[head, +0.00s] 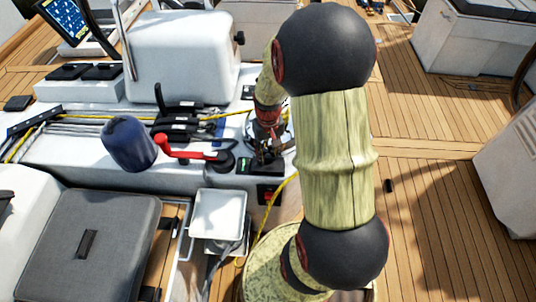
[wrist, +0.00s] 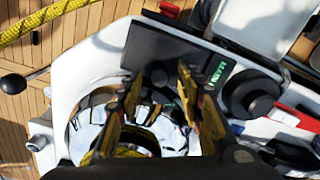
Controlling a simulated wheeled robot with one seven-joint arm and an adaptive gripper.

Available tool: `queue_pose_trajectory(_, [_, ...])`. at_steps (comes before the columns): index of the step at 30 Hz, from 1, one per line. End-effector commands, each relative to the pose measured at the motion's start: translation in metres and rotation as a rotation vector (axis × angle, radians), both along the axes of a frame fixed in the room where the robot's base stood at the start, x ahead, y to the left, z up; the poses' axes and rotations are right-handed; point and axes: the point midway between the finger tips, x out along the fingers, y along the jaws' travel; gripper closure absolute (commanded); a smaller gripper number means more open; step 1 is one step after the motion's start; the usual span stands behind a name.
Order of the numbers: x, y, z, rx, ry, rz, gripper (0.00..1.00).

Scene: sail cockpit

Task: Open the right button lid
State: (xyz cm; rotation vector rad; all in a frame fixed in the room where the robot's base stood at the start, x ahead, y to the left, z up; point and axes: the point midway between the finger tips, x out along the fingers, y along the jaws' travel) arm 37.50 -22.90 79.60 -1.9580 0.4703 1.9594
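A black button panel (wrist: 172,48) sits on the white cockpit ledge, with a green label (wrist: 222,73) on one side. In the head view the panel (head: 272,167) lies just below my gripper (head: 266,148). The dark surface opposite the label seems to be the right lid, but its outline and whether it is raised are unclear. In the wrist view my gripper (wrist: 160,80) has its fingers apart, with the tips over the panel's near edge. A dark rounded shape shows between the tips; I cannot tell whether they touch it.
A chrome winch (wrist: 168,134) stands close beneath my fingers. A red winch handle (head: 185,151) on a black knob (head: 222,160) and a blue covered winch (head: 128,143) are to the left. A white tray (head: 218,212) is in front. Yellow rope (wrist: 45,19) runs past the ledge.

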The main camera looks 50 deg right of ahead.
Motion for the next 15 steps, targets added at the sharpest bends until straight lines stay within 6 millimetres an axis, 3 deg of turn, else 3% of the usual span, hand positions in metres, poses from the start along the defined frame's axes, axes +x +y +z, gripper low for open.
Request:
queue_pose_trajectory(8, [0.0002,-0.0001,-0.0013,0.0,-0.001,0.0,0.63])
queue_pose_trajectory(15, [0.0001,0.0,-0.0012,0.0,-0.001,0.0,0.76])
